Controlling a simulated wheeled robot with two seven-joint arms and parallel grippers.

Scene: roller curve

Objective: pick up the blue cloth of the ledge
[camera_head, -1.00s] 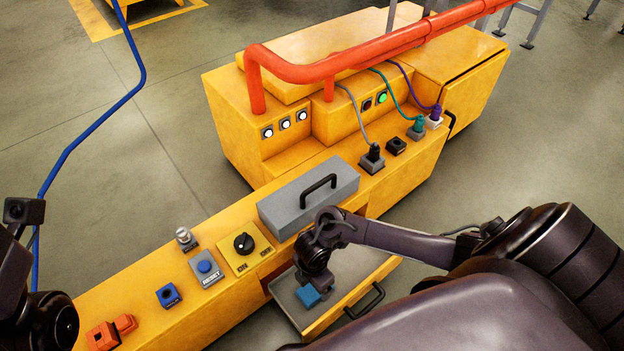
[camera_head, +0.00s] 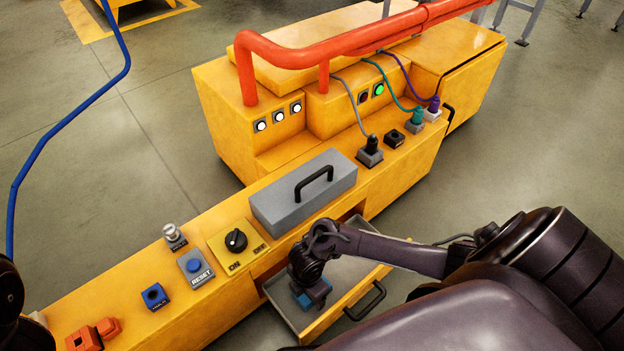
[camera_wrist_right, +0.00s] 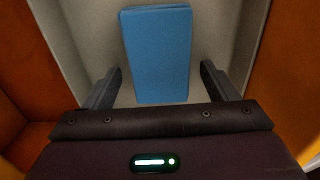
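The blue cloth (camera_head: 303,299) lies in the open drawer (camera_head: 345,272) of the yellow ledge, mostly hidden under my right gripper (camera_head: 312,297) in the head view. In the right wrist view the cloth (camera_wrist_right: 158,55) is a folded blue rectangle on the drawer's grey floor. My right gripper (camera_wrist_right: 158,88) is open, its two dark fingers apart on either side of the cloth's near end. A gap shows between each finger and the cloth. My left gripper is not in view; only a dark bit of my left arm shows at the left edge.
A grey box with a black handle (camera_head: 303,201) stands on the ledge behind the drawer. A rotary switch (camera_head: 236,241), a reset button (camera_head: 195,267) and several plugs line the ledge. The drawer's walls stand close around my right gripper.

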